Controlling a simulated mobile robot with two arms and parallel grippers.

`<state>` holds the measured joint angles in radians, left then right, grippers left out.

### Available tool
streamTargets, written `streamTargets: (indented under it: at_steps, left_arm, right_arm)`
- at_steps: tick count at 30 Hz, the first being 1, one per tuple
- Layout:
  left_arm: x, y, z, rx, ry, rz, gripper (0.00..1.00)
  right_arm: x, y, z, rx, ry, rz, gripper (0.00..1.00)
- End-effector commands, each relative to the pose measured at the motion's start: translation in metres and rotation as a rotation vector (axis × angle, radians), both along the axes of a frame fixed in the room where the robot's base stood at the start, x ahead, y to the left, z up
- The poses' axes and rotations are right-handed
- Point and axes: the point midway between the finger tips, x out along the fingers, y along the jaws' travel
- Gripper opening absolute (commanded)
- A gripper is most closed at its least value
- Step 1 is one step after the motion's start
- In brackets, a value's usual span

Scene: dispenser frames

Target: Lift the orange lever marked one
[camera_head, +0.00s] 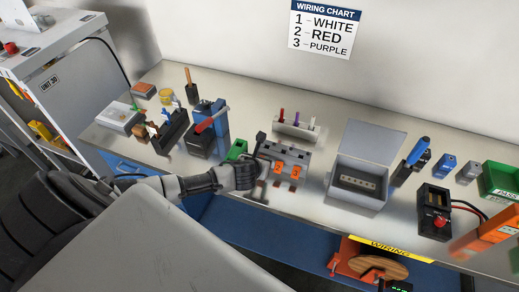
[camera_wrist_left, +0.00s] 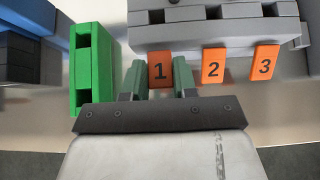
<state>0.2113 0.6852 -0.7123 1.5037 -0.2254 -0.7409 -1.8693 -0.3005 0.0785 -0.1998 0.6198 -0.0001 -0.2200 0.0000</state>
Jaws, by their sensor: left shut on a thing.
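The grey terminal block (camera_head: 285,152) stands on the bench with orange levers on its front. In the left wrist view, the orange lever marked 1 (camera_wrist_left: 161,70) sits between the two green fingers of my left gripper (camera_wrist_left: 160,82), which is shut on it. Lever 2 (camera_wrist_left: 213,66) and lever 3 (camera_wrist_left: 265,64) are to its right, free of the fingers. In the head view my left gripper (camera_head: 262,168) reaches the block's left front and hides lever 1. My right gripper is not in view.
A green block (camera_wrist_left: 86,70) stands close to the left of my left gripper. An open grey box (camera_head: 357,190) is right of the terminal block. A wiring chart (camera_head: 321,27) hangs on the wall. Wire holders (camera_head: 296,128) stand behind.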

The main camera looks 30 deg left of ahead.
Motion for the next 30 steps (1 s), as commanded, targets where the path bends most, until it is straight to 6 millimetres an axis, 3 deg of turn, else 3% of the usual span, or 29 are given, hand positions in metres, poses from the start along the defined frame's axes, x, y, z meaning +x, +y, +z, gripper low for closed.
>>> streamTargets:
  at_steps: [1, 9, 18, 30]
  left_arm:
    - [0.002, 0.001, 0.012, -0.005, 0.027, 0.002, 0.04]
    - [0.006, 0.002, 0.013, -0.044, 0.193, 0.001, 0.04]
    - [0.01, 0.003, 0.014, -0.081, 0.338, 0.002, 0.04]
    - [0.01, 0.003, 0.014, -0.093, 0.391, 0.001, 0.04]
  right_arm:
    - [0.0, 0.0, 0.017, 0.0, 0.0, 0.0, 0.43]
    - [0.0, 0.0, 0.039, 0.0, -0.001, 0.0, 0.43]
    - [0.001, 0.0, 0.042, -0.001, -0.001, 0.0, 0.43]
    - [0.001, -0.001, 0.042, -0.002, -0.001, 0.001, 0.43]
